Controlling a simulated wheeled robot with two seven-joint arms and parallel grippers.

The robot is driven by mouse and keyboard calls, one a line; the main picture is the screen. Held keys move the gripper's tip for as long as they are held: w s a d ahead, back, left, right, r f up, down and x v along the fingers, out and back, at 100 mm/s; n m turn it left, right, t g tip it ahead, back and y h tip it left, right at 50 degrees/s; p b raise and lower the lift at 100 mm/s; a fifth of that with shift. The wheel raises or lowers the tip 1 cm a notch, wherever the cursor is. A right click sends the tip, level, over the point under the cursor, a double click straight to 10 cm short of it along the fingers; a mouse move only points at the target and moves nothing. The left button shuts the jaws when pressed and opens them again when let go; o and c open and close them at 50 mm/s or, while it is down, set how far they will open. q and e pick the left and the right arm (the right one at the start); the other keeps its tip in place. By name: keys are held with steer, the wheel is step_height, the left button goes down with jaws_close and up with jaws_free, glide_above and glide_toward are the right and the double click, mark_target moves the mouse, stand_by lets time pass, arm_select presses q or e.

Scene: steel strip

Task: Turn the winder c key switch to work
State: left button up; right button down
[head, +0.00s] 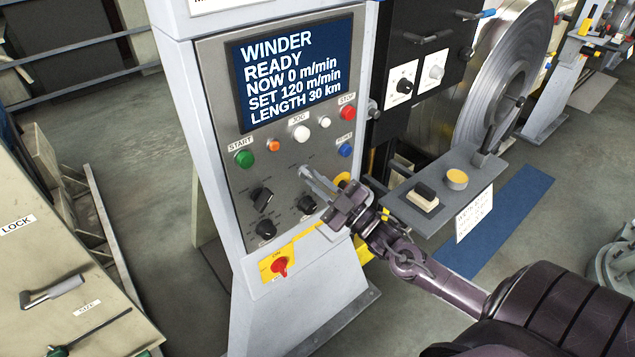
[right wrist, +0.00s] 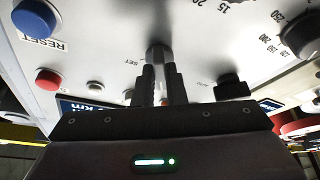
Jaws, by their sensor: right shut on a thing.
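The winder control panel (head: 222,95) stands upright in the middle of the head view. Its screen (head: 292,75) reads WINDER READY, NOW 0 m/min, SET 120 m/min. My right gripper (head: 308,176) reaches the panel face from the right, below the white JOG button. In the right wrist view my right gripper (right wrist: 160,85) is shut on the key switch (right wrist: 157,50), a silver round piece at the panel face. A SET label shows beside it. The fingers hide much of the switch, and I cannot tell which position it points to. My left gripper is not in view.
Around the switch are a green START button (head: 243,158), a red STOP button (head: 347,113), a blue RESET button (head: 345,150), black knobs (head: 262,198) and a red switch on yellow (head: 280,266). A grey control shelf (head: 410,212) juts out at right, close to my right arm.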

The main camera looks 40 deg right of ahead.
steer(key=shift+d+r+n+g+y, duration=0.1)
steer(key=shift+n+g+y, duration=0.45)
steer(key=shift+n, duration=1.05)
steer(key=c, duration=1.5)
jaws_free()
steer(key=shift+s+d+f, duration=0.15)
steer(key=shift+s+f, duration=0.1)
steer(key=shift+s, duration=0.15)
steer(key=b+v, duration=0.1)
steer(key=v, duration=0.6)
steer(key=shift+r, duration=0.15)
